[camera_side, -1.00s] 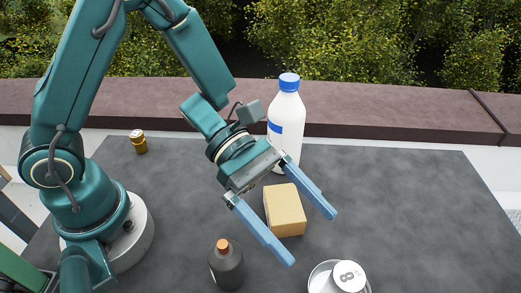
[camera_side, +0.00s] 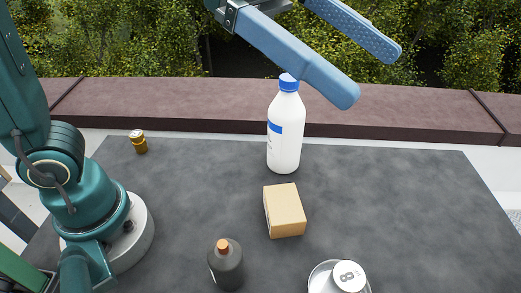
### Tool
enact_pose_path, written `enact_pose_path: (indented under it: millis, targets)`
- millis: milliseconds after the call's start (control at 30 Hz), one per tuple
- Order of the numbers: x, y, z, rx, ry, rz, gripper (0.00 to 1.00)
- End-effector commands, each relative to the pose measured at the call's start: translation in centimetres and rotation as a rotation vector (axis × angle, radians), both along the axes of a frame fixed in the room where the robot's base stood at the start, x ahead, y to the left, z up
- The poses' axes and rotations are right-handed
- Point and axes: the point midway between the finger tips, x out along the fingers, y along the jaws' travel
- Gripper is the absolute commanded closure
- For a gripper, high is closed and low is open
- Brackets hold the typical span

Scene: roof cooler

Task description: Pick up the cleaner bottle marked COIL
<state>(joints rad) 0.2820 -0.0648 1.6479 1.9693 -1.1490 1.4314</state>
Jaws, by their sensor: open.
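A white bottle (camera_side: 287,135) with a blue cap and a blue label patch stands upright on the dark grey mat at the back. A dark bottle (camera_side: 227,267) with an orange cap stands at the front. No COIL marking can be read on either bottle; the white one's label is only partly turned to the camera. My gripper (camera_side: 370,75) is open and empty, high up and close to the camera. Its near blue finger overlaps the white bottle's cap in the picture; I see no sign of contact.
A tan box (camera_side: 285,211) sits mid-mat. A white can marked 8 (camera_side: 348,276) stands in a round dish (camera_side: 318,280) at the front right. A small amber jar (camera_side: 138,142) is at back left. A brown parapet (camera_side: 400,125) runs behind. The mat's right side is clear.

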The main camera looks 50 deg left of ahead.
Motion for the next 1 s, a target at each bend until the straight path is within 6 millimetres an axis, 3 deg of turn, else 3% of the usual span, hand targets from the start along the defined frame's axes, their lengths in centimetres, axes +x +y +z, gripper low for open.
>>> enact_pose_path:
  millis: [267, 467, 600, 733, 867, 1000]
  targets:
    - [6.5, -0.8, 0.3, -0.072, -0.040, 0.298, 0.00]
    - [12.2, 0.4, 0.5, -0.132, -0.077, 0.618, 0.00]
    - [15.4, 2.6, 0.4, -0.168, -0.106, 0.866, 0.00]
    - [17.3, 5.3, 0.1, -0.189, -0.139, 1.097, 0.00]
    - [17.9, 8.5, -0.2, -0.201, -0.182, 1.327, 0.00]
    - [17.3, 11.9, -0.5, -0.204, -0.240, 1.559, 0.00]
